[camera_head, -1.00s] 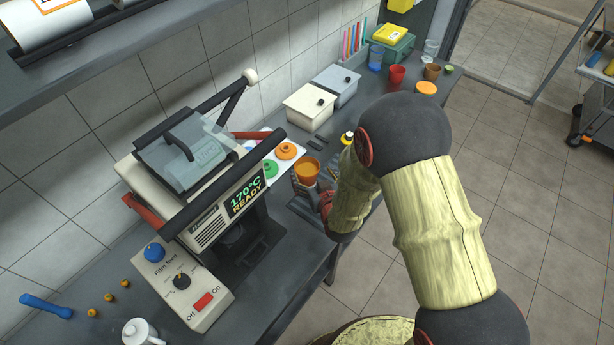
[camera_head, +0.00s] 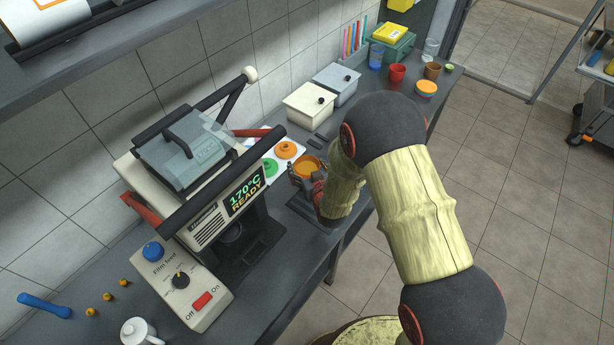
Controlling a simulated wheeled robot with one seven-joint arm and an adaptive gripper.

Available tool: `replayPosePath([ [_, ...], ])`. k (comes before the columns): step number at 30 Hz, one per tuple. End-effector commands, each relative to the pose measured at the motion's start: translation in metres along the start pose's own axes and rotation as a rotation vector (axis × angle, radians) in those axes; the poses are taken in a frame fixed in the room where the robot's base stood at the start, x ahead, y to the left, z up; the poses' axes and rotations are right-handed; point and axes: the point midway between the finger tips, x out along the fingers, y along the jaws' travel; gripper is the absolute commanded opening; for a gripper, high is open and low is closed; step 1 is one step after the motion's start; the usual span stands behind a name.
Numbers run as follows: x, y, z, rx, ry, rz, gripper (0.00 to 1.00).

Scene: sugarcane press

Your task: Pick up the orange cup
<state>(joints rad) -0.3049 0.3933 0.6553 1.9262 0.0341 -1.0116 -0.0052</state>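The orange cup (camera_head: 306,166) stands near the press, beside the white card with coloured discs. Its round rim and orange inside show; its lower part is hidden behind my gripper. My gripper (camera_head: 306,177) is at the cup, with dark and red finger parts at the cup's near side and reaching towards both sides of it. I cannot tell whether the fingers press on the cup or only stand around it. My arm comes in from the right and hides part of the counter.
The press (camera_head: 215,215) with its "170°C READY" display stands close on the left. Discs (camera_head: 287,150) lie behind the cup. Two lidded boxes (camera_head: 308,107) stand by the wall. A red cup (camera_head: 397,73) and a brown cup (camera_head: 432,70) stand at the far end.

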Motion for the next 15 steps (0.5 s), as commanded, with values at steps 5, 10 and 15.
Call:
replayPosePath([
  [5,-0.0001,0.0,0.0001,0.0,0.0,0.0,0.61],
  [10,-0.0001,0.0,0.0001,0.0,0.0,0.0,0.52],
  [15,-0.0002,0.0,0.0001,0.0,0.0,0.0,0.42],
])
